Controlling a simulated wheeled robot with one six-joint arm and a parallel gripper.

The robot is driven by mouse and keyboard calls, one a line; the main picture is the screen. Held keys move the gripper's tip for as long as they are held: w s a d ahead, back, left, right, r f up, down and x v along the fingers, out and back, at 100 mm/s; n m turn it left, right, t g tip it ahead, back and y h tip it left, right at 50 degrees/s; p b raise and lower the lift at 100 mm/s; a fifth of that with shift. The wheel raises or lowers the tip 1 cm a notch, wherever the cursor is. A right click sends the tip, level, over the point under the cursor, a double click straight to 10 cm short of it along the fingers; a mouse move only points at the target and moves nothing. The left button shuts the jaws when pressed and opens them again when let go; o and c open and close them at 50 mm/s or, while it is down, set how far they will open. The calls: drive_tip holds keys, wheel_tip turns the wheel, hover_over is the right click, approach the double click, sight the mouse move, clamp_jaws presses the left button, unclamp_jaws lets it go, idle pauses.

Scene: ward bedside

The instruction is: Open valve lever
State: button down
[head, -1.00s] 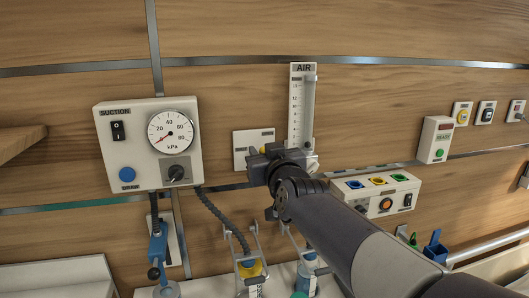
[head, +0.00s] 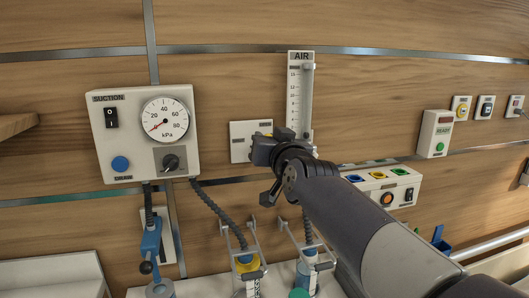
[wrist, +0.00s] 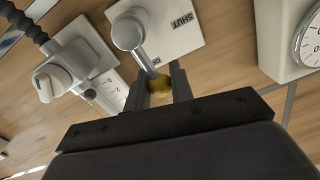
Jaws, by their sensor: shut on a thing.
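The valve lever (wrist: 148,62) is a pale metal bar on a round pivot, with a yellow ball knob (wrist: 159,86) at its end. Its white plate (wrist: 185,25) is marked SHUT, upside down in the wrist view. The ball sits between the fingers of my gripper (wrist: 158,78), which is shut on it. In the head view my gripper (head: 264,150) is in front of the white plate (head: 240,142), left of and below the AIR flowmeter (head: 300,90). My arm hides most of the lever there.
The suction unit (head: 105,150) with its gauge is on the wall at left. The flowmeter's knob and dark hose (wrist: 25,22) are close beside the lever in the wrist view. Bottles (head: 247,270) hang below. A box with coloured sockets (head: 400,191) is behind my arm.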

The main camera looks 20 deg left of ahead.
idle(0.3)
drive_tip(key=c, duration=1.3)
unclamp_jaws()
drive_tip(key=shift+d, duration=0.1)
drive_tip(key=v, duration=1)
drive_tip(key=shift+s+d, duration=0.2)
drive_tip(key=shift+s, duration=0.15)
drive_tip(key=shift+w+a, duration=0.1)
drive_tip(key=shift+w, duration=0.05)
